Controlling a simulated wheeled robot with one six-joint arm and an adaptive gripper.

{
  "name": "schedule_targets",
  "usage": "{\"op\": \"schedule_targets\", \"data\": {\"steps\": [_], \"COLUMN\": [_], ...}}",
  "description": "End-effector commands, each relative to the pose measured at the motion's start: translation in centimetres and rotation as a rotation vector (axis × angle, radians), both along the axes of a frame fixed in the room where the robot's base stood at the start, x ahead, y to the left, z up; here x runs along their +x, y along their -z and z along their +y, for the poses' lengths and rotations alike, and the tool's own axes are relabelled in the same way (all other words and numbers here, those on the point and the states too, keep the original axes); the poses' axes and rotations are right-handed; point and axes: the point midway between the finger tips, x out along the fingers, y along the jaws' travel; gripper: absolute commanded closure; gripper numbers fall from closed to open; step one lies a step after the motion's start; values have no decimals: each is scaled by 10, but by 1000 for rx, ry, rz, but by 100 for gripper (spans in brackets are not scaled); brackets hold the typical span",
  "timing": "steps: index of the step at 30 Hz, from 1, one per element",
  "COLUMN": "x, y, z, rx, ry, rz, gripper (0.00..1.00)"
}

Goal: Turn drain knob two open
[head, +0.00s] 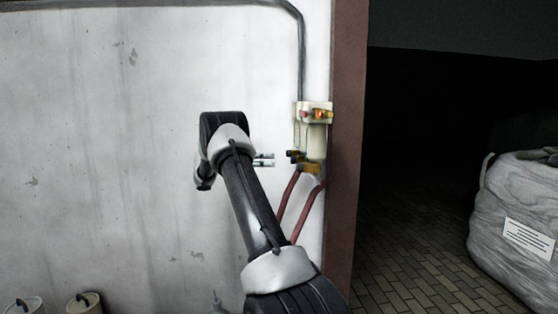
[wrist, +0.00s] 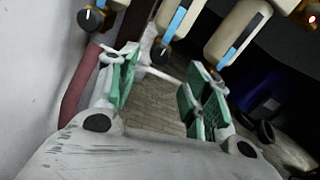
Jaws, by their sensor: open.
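The air-filter unit (head: 317,113) hangs on the white wall beside the brown post, with dark drain parts (head: 293,155) at its lower end. In the wrist view three cream bowls each carry a blue strip and a dark knob below: a left knob (wrist: 93,19), a middle knob (wrist: 160,53) and a right knob (wrist: 211,71). No number shows on the knobs. My gripper (head: 266,160) is just left of the unit, fingers pointing right. In the wrist view its green-padded fingers (wrist: 163,88) are apart and empty. The middle knob shows beyond the gap, near the left fingertip; contact cannot be told.
Red hoses (head: 301,212) run down below the unit, and a grey pipe (head: 301,55) comes down from above. The brown post (head: 343,150) stands close on the right. A large white sack (head: 515,225) sits farther right on the paved floor. Buckets (head: 84,302) stand at lower left.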

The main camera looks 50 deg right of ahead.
Motion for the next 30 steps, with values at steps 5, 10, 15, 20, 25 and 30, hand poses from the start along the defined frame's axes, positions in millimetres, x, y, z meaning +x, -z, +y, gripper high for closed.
{"op": "schedule_targets", "data": {"steps": [5, 10, 15, 20, 25, 30], "x": [-9, -28, -43, -50, -51, -51], "y": [0, 0, 0, 0, 0, 0], "z": [-9, -32, -50, -58, -59, -59], "rx": [24, 24, 23, 22, 23, 23], "ry": [4, 4, 2, 2, 2, 2], "rz": [28, 27, 25, 24, 23, 23], "gripper": [51, 51, 51, 51, 51, 67]}}
